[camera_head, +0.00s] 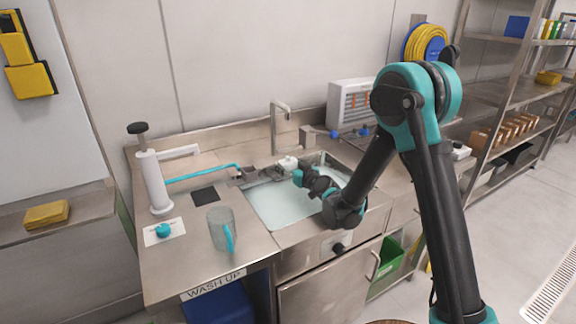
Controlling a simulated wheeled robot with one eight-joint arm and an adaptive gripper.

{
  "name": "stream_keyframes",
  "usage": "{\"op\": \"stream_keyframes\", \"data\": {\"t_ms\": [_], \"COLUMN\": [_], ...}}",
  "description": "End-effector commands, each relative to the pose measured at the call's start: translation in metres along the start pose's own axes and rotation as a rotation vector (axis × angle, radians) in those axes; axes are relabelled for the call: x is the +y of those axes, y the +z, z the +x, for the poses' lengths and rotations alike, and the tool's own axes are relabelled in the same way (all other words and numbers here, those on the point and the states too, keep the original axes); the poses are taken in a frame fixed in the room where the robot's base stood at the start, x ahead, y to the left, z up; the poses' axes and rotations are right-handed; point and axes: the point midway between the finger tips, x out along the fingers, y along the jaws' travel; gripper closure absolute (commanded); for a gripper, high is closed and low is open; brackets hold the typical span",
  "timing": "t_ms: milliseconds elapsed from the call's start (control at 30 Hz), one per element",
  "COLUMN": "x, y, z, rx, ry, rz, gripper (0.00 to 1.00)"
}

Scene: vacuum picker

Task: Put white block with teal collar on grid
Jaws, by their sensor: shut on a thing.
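My gripper (258,175) reaches left over the back left part of the sink, small in the head view. It is shut on a small dark grey piece (238,182) by the end of the teal hose (203,173), as far as I can tell. A small white piece (287,162) shows right behind my gripper. It may be the white block, but I cannot make out a teal collar on it. I cannot pick out the grid with certainty. A flat dark square (204,194) lies on the counter left of the sink.
A white pump (154,182) stands on the left counter. In front are a white card (164,232) with a teal knob and a clear jug (221,230) with a teal handle. The faucet (273,125) rises behind the sink (285,205). A white rack (352,105) stands back right.

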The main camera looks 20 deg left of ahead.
Motion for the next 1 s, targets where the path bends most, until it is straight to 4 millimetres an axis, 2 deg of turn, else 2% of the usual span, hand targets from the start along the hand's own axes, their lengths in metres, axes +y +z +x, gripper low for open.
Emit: {"op": "stream_keyframes", "data": {"t_ms": [400, 433, 600, 900, 1000], "x": [0.0000, 0.0000, 0.0000, 0.0000, 0.0001], "y": [0.0032, 0.0032, 0.0031, 0.0032, 0.0031], "z": [0.0005, 0.0005, 0.0005, -0.0001, -0.0061], "rx": [0.000, 0.000, 0.000, 0.000, 0.000], "ry": [0.000, 0.000, 0.000, 0.000, 0.000], "rz": [0.000, 0.000, 0.000, 0.000, 0.001], "gripper": [0.77, 0.37, 0.17, 0.17, 0.17]}}
